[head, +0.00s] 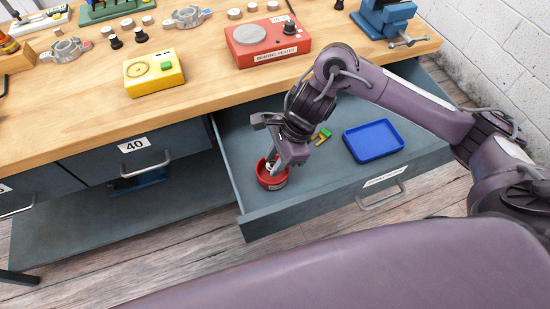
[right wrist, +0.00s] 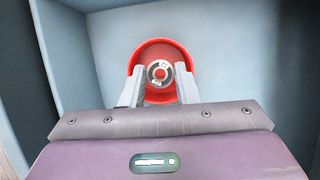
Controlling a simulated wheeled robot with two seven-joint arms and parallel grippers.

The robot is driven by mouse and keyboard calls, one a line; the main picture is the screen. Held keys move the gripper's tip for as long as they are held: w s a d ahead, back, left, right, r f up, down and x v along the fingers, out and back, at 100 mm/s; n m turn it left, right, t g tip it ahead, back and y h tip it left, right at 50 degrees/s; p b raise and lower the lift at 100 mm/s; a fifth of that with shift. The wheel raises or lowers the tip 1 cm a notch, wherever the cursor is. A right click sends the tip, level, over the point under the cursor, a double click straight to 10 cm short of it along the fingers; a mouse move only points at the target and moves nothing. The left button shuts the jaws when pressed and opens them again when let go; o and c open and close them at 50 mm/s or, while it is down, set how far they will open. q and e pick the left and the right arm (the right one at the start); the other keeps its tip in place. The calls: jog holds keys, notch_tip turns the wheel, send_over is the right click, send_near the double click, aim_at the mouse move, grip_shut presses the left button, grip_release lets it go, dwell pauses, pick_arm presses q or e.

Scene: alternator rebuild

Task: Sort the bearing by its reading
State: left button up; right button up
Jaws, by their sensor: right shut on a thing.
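The bearing (right wrist: 158,73), a small grey ring with a dark bore and red showing at its centre, is inside a round red dish (right wrist: 148,50) in the right wrist view. In the head view the red dish (head: 272,182) stands in the open drawer (head: 240,150), near its front left corner. My right gripper (head: 276,165) reaches down into the dish. Its two fingers (right wrist: 160,85) are on either side of the bearing, shut on it. The contact itself is hard to see. My left gripper is not in view.
On the bench (head: 200,90) stand a yellow device (head: 153,73), a red bearing heater (head: 268,42) and a blue vise (head: 385,16). Drawer walls surround the dish closely on the left.

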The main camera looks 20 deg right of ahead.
jog(key=shift+f+b, duration=0.15)
jog(key=shift+b, duration=0.4)
dwell(0.9)
jog(key=o, duration=1.1)
jog(key=shift+c, duration=0.3)
jog(key=c, duration=0.3)
